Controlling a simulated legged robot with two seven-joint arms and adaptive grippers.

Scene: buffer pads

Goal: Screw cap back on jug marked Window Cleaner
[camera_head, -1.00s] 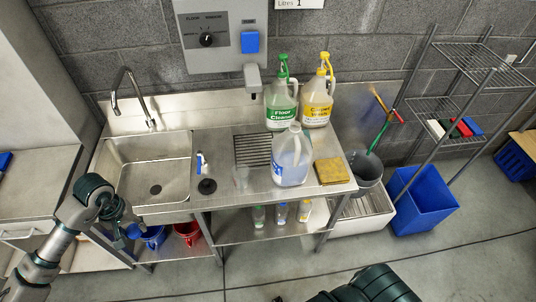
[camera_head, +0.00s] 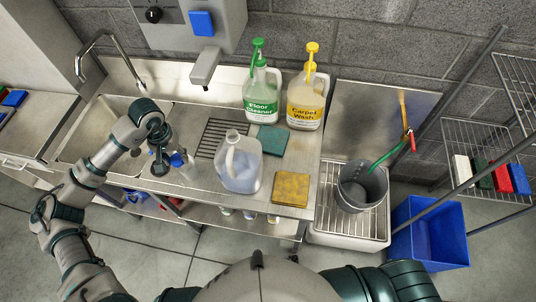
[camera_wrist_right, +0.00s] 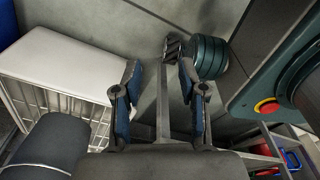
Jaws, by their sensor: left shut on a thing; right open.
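The jug (camera_head: 240,168) is translucent with pale bluish liquid and stands upright on the steel counter in the head view. No pump or cap shows on its mouth, and its label is not readable from here. My right gripper (camera_wrist_right: 160,100) is open and empty in the right wrist view.
Floor Cleaner (camera_head: 262,95) and Carpet Wash (camera_head: 306,100) jugs with pumps stand behind. A sink (camera_head: 95,130) is left; a grey bucket (camera_head: 361,188) and blue bin (camera_head: 430,232) are right.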

